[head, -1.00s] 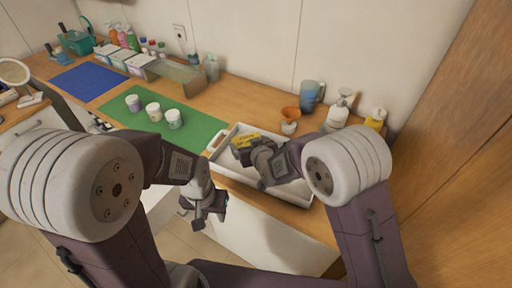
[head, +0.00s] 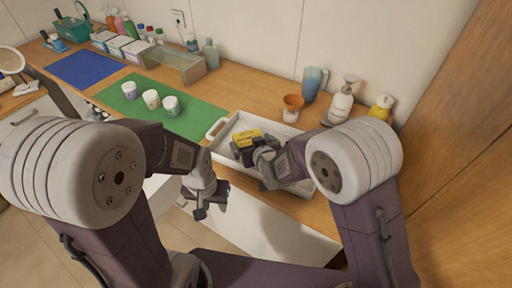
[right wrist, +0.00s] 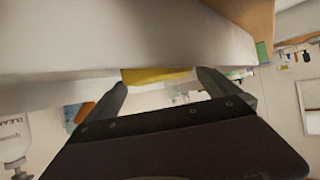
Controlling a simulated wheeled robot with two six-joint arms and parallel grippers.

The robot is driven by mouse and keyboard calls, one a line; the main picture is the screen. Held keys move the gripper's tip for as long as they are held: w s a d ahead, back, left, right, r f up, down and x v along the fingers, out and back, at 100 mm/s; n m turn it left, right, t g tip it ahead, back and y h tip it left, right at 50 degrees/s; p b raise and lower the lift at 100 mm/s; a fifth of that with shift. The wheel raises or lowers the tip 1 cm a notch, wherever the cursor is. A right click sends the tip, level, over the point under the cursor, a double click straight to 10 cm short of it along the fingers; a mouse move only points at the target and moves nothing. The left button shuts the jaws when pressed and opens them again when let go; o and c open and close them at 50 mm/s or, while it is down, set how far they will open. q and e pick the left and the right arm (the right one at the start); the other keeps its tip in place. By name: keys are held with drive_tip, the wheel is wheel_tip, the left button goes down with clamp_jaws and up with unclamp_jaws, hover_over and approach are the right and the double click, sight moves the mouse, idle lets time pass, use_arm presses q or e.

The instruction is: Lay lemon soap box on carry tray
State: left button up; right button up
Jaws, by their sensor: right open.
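The yellow lemon soap box (head: 247,136) lies in the white carry tray (head: 296,187), near its left part. My right gripper (head: 243,152) is over the tray, right at the near side of the box and partly covering it. In the right wrist view the open fingers (right wrist: 161,80) stand apart, with a yellow strip of the box (right wrist: 155,75) showing between their tips. I cannot tell whether they touch it. My left gripper (head: 198,209) hangs low in front of the counter edge, away from the tray; its jaws are too small to read.
A green mat (head: 196,125) with three small jars is left of the tray. An orange cup (head: 292,103), blue mug (head: 314,82), pump bottle (head: 341,102) and yellow bottle (head: 381,108) stand behind it. A blue mat (head: 84,69) lies far left.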

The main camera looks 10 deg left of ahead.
drive_tip(key=v, duration=1)
drive_tip(key=shift+s, duration=0.1)
